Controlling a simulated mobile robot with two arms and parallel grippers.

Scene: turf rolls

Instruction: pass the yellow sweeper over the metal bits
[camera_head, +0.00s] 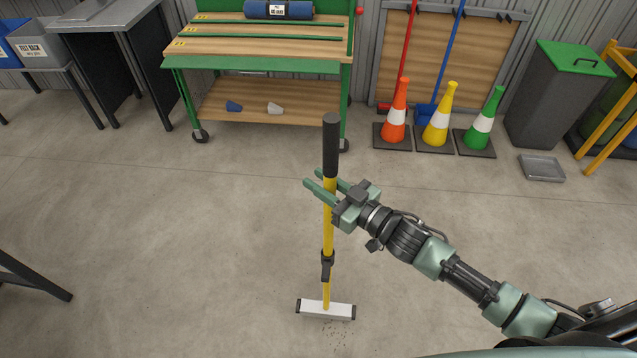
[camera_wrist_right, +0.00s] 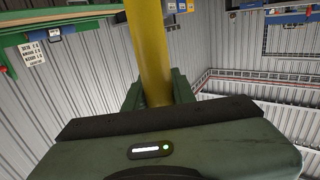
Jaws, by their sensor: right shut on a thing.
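The yellow sweeper (camera_head: 326,290) stands nearly upright in the head view, with a black grip on top and a wide pale head (camera_head: 327,311) low at the floor. My right gripper (camera_head: 320,188) is shut on its yellow pole just below the black grip. In the right wrist view the pole (camera_wrist_right: 149,50) rises between the fingers. Small dark metal bits (camera_head: 340,331) lie scattered on the floor just below and right of the sweeper head in the picture. I cannot tell whether the head touches the floor. My left gripper is not in view.
A wheeled workbench (camera_head: 265,62) stands at the back. Orange, yellow (camera_head: 438,118) and green cones stand right of it, near a grey bin with a green lid (camera_head: 560,95). A shallow grey tray (camera_head: 541,168) lies on the floor at right.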

